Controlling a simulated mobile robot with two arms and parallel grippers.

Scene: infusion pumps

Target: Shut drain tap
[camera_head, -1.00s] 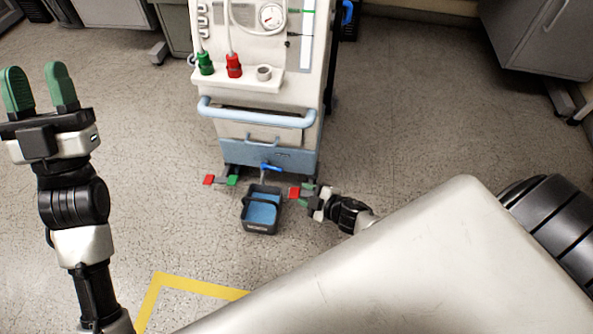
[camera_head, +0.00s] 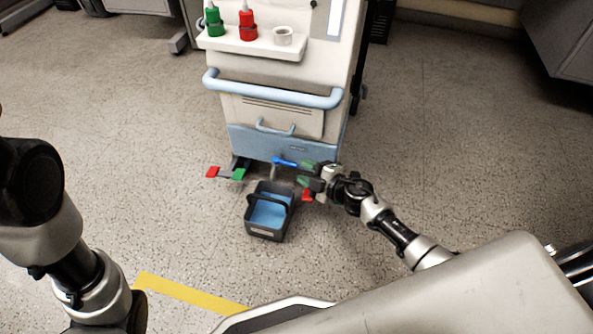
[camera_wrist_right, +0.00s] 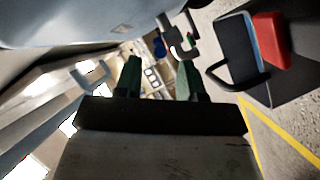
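The drain tap, with a blue lever handle (camera_head: 286,162) on a short grey stem, sits low at the front of the white machine (camera_head: 290,145). The lever lies roughly sideways, pointing right. My right gripper (camera_head: 306,173) is just right of the lever, its green fingers apart with nothing seen between them. Its upper finger is close to the lever's right end; I cannot tell if they touch. The right wrist view shows the two fingers (camera_wrist_right: 158,78) spread, with a blue piece, perhaps the lever (camera_wrist_right: 161,46), beyond them. My left gripper is outside the frames.
A dark bucket (camera_head: 267,234) with blue inside and a raised handle stands on the floor below the tap. Red (camera_head: 212,171) and green (camera_head: 239,174) pedals are left of it; another red pedal (camera_head: 308,195) is under my right gripper. Open floor lies to the right.

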